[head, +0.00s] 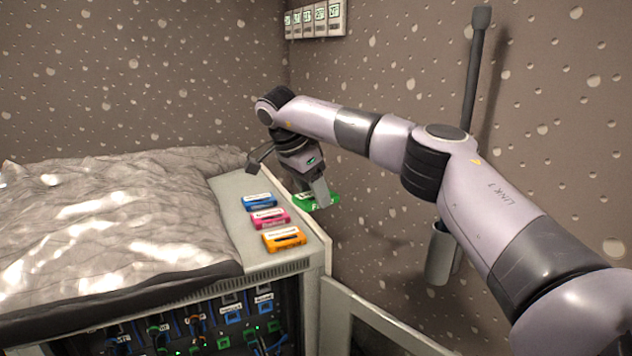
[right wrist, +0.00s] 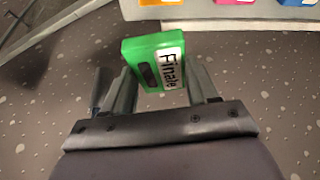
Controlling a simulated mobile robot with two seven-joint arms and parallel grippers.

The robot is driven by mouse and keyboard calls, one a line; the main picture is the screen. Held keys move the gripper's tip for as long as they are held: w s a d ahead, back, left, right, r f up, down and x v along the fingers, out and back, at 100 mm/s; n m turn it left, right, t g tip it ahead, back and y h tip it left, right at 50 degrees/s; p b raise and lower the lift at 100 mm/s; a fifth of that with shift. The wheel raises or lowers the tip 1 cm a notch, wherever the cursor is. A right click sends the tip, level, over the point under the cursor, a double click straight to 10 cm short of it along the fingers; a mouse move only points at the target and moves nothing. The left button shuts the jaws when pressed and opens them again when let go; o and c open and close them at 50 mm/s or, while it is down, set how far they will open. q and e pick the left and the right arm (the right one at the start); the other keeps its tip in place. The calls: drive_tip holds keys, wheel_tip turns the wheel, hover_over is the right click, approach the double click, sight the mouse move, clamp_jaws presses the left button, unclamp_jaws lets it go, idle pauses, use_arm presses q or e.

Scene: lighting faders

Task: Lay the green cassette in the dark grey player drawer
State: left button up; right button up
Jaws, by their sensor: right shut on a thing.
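The green cassette (right wrist: 150,62), with a white label reading "Finale", is held between the fingers of my right gripper (right wrist: 165,90). In the head view the green cassette (head: 328,201) shows below the right gripper (head: 316,192), just off the right side of the cabinet top. The fingers are shut on it, and they hide part of it in the head view. No dark grey player drawer can be made out in either view. My left gripper is not in view.
Blue (head: 259,202), pink (head: 270,218) and orange (head: 284,239) cassettes lie in a row on the cabinet top (head: 231,187). A crumpled grey sheet (head: 110,215) covers the left. A cabinet door (head: 375,325) stands open at front right. A rack with cables (head: 200,325) sits below.

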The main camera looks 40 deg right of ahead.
drive_tip(key=s+a+f+n+t+y, duration=0.1)
drive_tip(key=s+a+f+n, duration=0.3)
drive_tip(key=a+n, duration=0.2)
drive_tip(key=s+a+f+n+t+y, duration=0.2)
drive_tip(key=s+a+f+n, duration=0.3)
drive_tip(key=a, duration=0.5)
drive_tip(key=s+a+f+n+t+y, duration=0.1)
drive_tip(key=s+a+f+n, duration=0.3)
drive_tip(key=a+n, duration=0.4)
drive_tip(key=shift+s+a+f+n+t+y, duration=0.3)
drive_tip(key=shift+s+t, duration=0.15)
drive_tip(key=shift+t, duration=0.25)
